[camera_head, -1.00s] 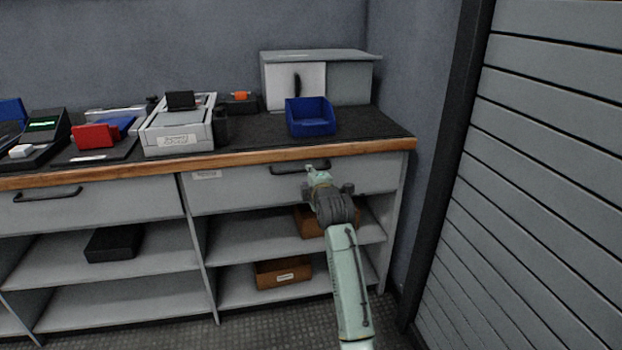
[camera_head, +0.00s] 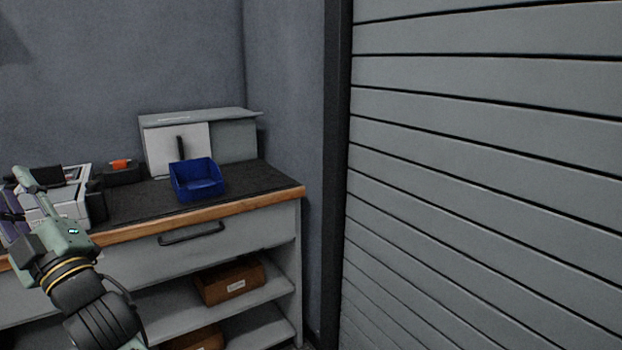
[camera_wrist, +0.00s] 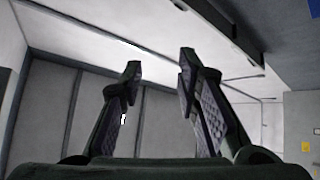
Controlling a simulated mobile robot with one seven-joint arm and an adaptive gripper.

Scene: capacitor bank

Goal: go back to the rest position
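My gripper (camera_head: 16,195) is at the left edge of the head view, in front of the grey device on the bench, with the arm bent up from the lower left. In the wrist view my gripper (camera_wrist: 160,66) has its two fingers clearly apart and nothing between them. The wrist view looks at pale walls and panels.
The bench (camera_head: 272,179) has a blue bin (camera_head: 198,184), a grey cabinet (camera_head: 234,140) and a grey device (camera_head: 72,205). Brown boxes (camera_head: 229,283) sit on the shelves below. A slatted shutter (camera_head: 480,180) fills the right side. The bench drawer (camera_head: 225,255) looks shut.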

